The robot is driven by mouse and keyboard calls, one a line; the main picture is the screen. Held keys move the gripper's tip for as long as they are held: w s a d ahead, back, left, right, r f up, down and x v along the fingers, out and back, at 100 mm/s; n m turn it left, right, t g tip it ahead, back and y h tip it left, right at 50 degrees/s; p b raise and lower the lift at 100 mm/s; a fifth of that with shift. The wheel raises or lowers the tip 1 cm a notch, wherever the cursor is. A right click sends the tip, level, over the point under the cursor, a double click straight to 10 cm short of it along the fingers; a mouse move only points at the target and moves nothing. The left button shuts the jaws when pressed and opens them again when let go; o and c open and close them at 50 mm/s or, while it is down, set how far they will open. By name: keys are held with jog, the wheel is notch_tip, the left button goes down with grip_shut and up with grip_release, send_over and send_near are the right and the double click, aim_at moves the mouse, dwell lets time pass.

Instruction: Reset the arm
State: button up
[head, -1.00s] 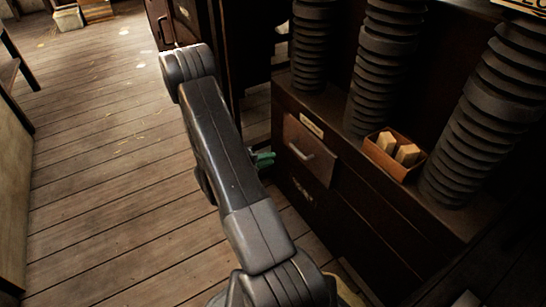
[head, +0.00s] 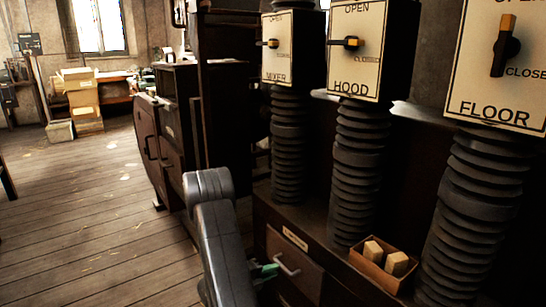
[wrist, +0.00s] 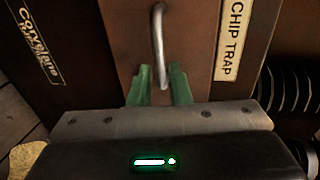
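My gripper has green fingers, which show in the head view (head: 265,271) just left of a drawer's metal handle (head: 287,265). In the wrist view the two green fingers (wrist: 161,88) stand apart with a gap between them, and nothing is held. The curved handle (wrist: 158,35) lies in line with the gap, on a brown drawer front labelled CHIP TRAP (wrist: 231,40). I cannot tell whether the fingertips touch the drawer front. My grey arm (head: 222,245) reaches up from the bottom of the head view.
Three ribbed black ducts, one of them in the middle (head: 357,170), rise from the cabinet to panels labelled MIXER, HOOD (head: 352,75) and FLOOR (head: 480,90). The floor lever is near vertical; the others lie horizontal. A box of wooden blocks (head: 372,273) sits on top. Open floor (head: 90,220) lies left.

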aim_at(283, 266)
jog(key=b+x, duration=0.1)
jog(key=x, duration=0.5)
jog(key=shift+s+a, duration=0.1)
jog(key=shift+s, duration=0.05)
jog(key=shift+a, duration=0.1)
jog(key=p+v, duration=0.4)
jog(key=v, duration=0.9)
jog(key=b+x, duration=0.4)
jog(key=x, duration=0.9)
jog(key=shift+f, duration=0.1)
jog(key=shift+f+b+v, duration=0.25)
jog(key=shift+b+v, duration=0.25)
jog(key=shift+v, duration=0.6)
jog(key=shift+s+r, duration=0.1)
jog(key=shift+r, duration=0.05)
